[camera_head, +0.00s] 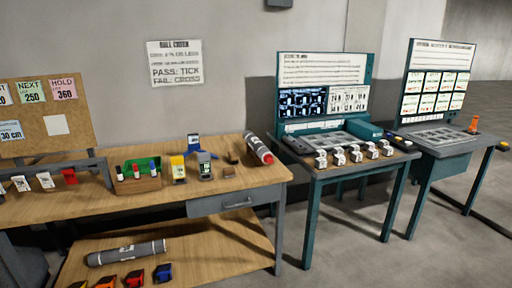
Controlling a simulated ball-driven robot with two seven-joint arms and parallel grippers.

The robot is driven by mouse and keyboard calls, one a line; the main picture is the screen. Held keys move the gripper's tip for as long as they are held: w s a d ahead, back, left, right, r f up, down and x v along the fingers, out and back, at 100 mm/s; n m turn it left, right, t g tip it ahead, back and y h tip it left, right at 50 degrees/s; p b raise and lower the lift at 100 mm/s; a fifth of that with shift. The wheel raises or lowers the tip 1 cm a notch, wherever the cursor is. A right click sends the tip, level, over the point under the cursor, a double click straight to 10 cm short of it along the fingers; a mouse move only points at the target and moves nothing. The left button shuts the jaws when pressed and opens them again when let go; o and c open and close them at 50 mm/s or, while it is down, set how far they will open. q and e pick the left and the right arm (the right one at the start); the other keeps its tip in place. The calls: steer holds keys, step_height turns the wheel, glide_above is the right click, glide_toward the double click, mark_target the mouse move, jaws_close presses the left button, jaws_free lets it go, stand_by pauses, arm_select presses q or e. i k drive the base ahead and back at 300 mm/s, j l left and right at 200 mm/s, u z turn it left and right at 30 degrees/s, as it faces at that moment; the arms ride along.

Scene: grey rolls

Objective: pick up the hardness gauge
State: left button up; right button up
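No label marks the hardness gauge clearly at this size. Small handheld instruments stand near the middle of the wooden bench. One is a yellow unit (178,168) with a dark base. Just right of it is a grey unit (205,165) with a small light face. A blue unit (194,143) with a pale front stands behind them. I cannot tell which of these is the hardness gauge. Neither of my grippers is in view.
A grey roll with a red end (259,149) lies at the bench's right. Another grey roll (126,253) lies on the lower shelf. Teal desks (352,160) stand right, beyond a floor gap.

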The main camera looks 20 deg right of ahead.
mark_target(204, 160)
steer(key=i+j+z, duration=0.15)
steer(key=i+j, duration=0.15)
steer(key=i, duration=0.2)
steer(key=i+j+z, duration=0.1)
steer(key=i+j, duration=0.3)
steer(key=i+l, duration=0.05)
steer(key=i, duration=0.05)
